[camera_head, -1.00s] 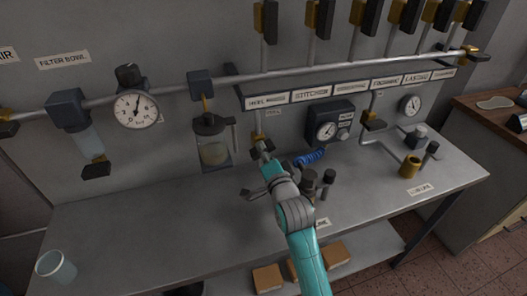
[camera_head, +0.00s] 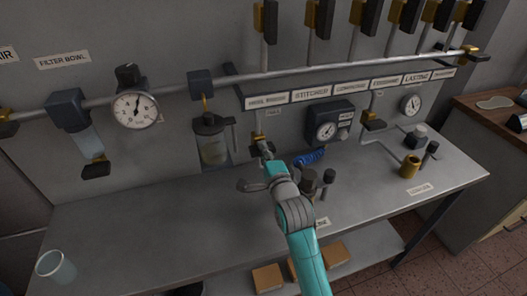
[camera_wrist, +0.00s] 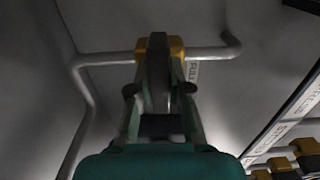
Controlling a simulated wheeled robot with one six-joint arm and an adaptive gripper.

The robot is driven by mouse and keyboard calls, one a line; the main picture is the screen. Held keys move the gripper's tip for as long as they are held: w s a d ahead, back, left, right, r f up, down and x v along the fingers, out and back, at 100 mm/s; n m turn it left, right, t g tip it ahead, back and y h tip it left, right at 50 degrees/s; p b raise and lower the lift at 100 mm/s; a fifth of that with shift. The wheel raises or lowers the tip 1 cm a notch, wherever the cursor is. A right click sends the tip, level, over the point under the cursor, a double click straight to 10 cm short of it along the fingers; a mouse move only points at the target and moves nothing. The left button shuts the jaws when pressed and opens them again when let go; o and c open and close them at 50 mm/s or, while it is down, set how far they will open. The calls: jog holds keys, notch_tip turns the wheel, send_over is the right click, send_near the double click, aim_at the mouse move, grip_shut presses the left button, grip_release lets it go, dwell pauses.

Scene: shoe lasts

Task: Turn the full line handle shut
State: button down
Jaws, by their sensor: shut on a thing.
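The full line handle (camera_wrist: 157,78) is a dark lever on a brass valve body (camera_wrist: 176,47) in the wrist view. The valve sits on a grey pipe, beside a white label reading FULL (camera_wrist: 193,72). My gripper (camera_wrist: 159,92) has one finger on each side of the lever and is shut on it. In the head view the brass valve (camera_head: 260,140) is on the back panel, and my gripper (camera_head: 266,153) reaches it from the front. The lever is mostly hidden there by my gripper, so its exact angle is hard to tell.
A bowl unit (camera_head: 212,148) hangs left of the valve, and a blue coil (camera_head: 311,158) lies to its right. Dark-topped fittings (camera_head: 329,177) stand close to my arm. A pressure gauge (camera_head: 135,108) is farther left. The left bench top (camera_head: 140,215) is mostly clear.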

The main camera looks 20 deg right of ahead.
jog(key=c, duration=1.1)
grip_release()
jog(key=s, duration=1.2)
jog(key=shift+s, duration=0.1)
